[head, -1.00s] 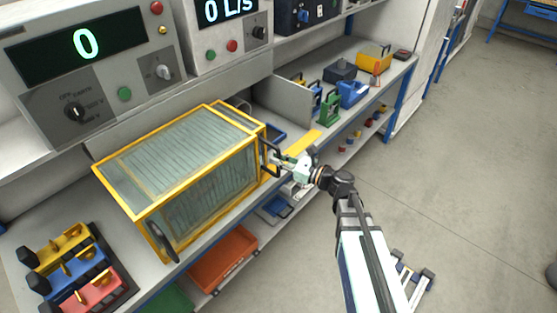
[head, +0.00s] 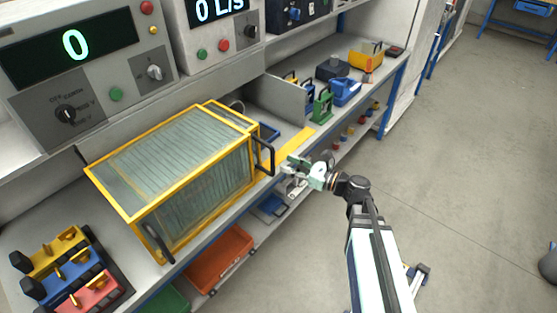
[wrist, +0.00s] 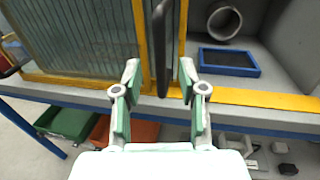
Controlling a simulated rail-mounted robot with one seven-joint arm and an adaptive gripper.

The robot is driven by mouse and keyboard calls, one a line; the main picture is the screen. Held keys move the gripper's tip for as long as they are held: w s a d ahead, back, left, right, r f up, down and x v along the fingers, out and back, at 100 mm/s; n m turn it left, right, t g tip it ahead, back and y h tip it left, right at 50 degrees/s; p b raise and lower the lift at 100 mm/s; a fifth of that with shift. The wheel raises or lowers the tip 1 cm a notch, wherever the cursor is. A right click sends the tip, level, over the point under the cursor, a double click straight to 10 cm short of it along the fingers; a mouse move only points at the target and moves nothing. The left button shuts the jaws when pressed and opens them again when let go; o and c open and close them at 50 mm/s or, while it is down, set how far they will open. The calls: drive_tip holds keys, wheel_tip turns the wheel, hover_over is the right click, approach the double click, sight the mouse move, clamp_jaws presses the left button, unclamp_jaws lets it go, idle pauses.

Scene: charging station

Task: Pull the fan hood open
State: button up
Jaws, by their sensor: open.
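The fan hood (head: 185,165) is a glass box with yellow edges on the workbench, at the left middle of the head view. It looks closed. A dark handle (head: 271,158) stands out at its right front end; another (head: 158,243) is at its left front end. My gripper (head: 287,163) is just right of the right handle, with its fingers pointing towards it. In the wrist view, my open gripper (wrist: 159,78) has the dark handle (wrist: 162,45) ahead, between the lines of its two fingers. The handle appears beyond the fingertips; contact is not visible.
A yellow strip (head: 295,147) runs along the bench beside the hood. A blue tray (wrist: 230,62) and a round duct opening (wrist: 224,20) lie right of the handle. An orange bin (head: 218,260) sits on the shelf below. Floor at right is open.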

drive_tip(key=shift+v, duration=2.65)
drive_tip(key=s+d+f+n+g+h, duration=0.2)
drive_tip(key=s+f+n+g+h, duration=0.35)
drive_tip(key=f, duration=0.65)
drive_tip(key=s+d+f+n+g+h, duration=0.1)
drive_tip(key=s+f+n+g+h, duration=0.15)
drive_tip(key=s+f+n, duration=0.8)
drive_tip(key=s+d+f+n+g+h, duration=0.3)
drive_tip(key=s+f, duration=0.6)
drive_tip(key=s, duration=0.3)
drive_tip(key=s+d+f+n+g+h, duration=0.3)
drive_tip(key=s+d+f+n+h, duration=0.1)
drive_tip(key=s+f, duration=0.6)
drive_tip(key=shift+s+d+g+h, duration=0.3)
drive_tip(key=shift+s+d+h, duration=0.3)
drive_tip(key=shift+s+d, duration=0.25)
drive_tip(key=shift+a, duration=0.1)
